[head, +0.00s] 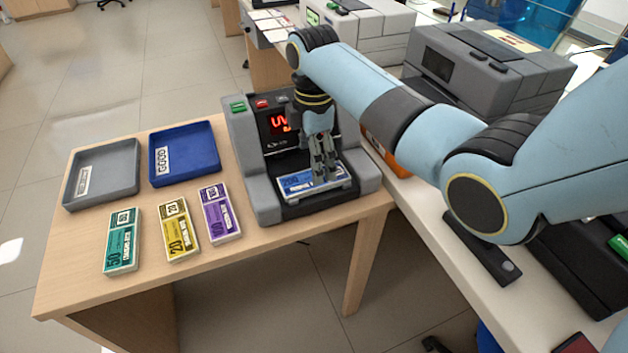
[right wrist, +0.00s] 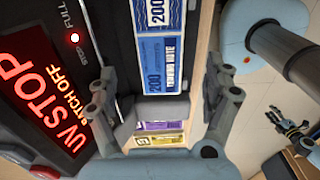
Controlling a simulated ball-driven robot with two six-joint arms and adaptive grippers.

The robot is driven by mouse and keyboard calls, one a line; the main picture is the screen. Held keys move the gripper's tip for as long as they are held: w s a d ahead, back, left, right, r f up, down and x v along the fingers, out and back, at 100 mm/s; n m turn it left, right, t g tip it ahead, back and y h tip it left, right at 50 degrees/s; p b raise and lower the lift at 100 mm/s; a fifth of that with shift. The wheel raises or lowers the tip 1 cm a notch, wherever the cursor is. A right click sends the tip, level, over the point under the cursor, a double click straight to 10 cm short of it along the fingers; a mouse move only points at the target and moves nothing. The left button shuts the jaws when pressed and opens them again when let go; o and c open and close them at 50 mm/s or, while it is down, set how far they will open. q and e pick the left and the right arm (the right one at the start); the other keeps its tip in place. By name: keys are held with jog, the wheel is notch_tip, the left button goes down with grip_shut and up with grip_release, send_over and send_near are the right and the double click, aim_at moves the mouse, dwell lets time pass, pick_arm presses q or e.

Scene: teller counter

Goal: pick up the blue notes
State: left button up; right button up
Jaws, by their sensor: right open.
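The blue notes (head: 297,184), a banded bundle marked 200, lie in the front tray of the grey note-counting machine (head: 262,196). My right gripper (head: 325,176) is open and points down over the bundle from above. In the right wrist view the blue notes (right wrist: 160,52) show between the two spread fingers of the right gripper (right wrist: 165,100), with no clear contact. The fingers hide part of the bundle in the head view. My left gripper (right wrist: 291,127) seems to show small and dark at the right of the right wrist view; its jaw state is unclear.
Green (head: 122,241), yellow (head: 178,231) and purple (head: 219,213) note bundles lie on the wooden table (head: 200,277). Behind them are a grey tray (head: 102,174) and a blue tray (head: 186,153). The machine's red display (right wrist: 45,100) reads UV STOP. A white counter stands at right.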

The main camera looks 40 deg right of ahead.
aim_at(300, 185)
notch_tip(300, 185, down, 5)
jog(key=shift+f, duration=0.15)
jog(key=c, duration=1.3)
